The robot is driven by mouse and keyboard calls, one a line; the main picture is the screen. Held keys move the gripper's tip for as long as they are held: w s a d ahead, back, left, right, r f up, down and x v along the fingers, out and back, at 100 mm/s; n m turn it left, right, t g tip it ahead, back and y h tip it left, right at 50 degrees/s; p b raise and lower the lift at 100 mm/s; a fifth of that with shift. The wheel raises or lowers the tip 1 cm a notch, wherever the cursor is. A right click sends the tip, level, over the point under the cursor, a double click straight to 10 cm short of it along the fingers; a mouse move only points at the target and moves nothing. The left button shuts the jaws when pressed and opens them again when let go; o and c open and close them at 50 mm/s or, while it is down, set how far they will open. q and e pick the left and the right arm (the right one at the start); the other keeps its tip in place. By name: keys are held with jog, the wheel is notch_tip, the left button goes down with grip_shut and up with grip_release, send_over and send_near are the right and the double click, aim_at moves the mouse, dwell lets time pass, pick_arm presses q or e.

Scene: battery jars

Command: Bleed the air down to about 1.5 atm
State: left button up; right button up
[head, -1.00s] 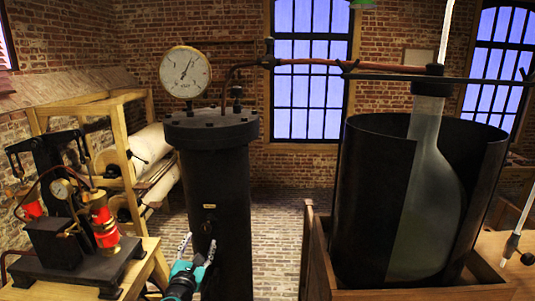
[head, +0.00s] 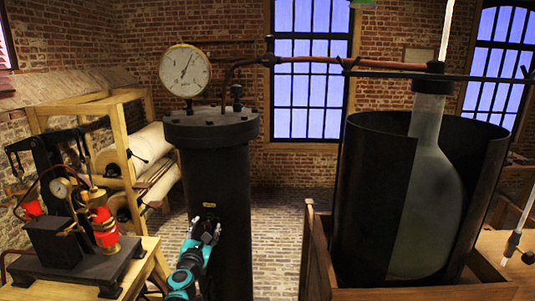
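A tall black iron cylinder (head: 229,170) stands left of centre with a bolted lid. On its lid is a round white pressure gauge (head: 184,71); its thin needle points up and slightly right, and the numbers are too small to read. A small brass-coloured plate or fitting (head: 209,205) sits on the cylinder's front. My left gripper (head: 206,229) is just below it, in front of the cylinder. Its fingers look spread apart, with a dark part between them; contact cannot be told. No bleed valve can be clearly made out there. My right gripper is not in view.
A copper-coloured pipe (head: 330,61) runs from the lid to a glass flask (head: 428,190) in a dark open drum (head: 370,200) at right. A pump with red cylinders (head: 104,222) stands on a bench at left. Brick floor (head: 278,235) is clear between.

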pick_arm(q)
jog(key=c, duration=0.9)
jog(key=n+b, duration=0.1)
jog(key=n, duration=0.1)
jog(key=shift+f+n, duration=0.1)
jog(key=shift+n, duration=0.3)
jog(key=shift+c, duration=0.2)
jog(key=n, duration=0.2)
jog(key=shift+n+b, duration=0.35)
jog(key=shift+n, duration=0.05)
jog(key=shift+c, duration=0.2)
jog(key=shift+n, duration=0.6)
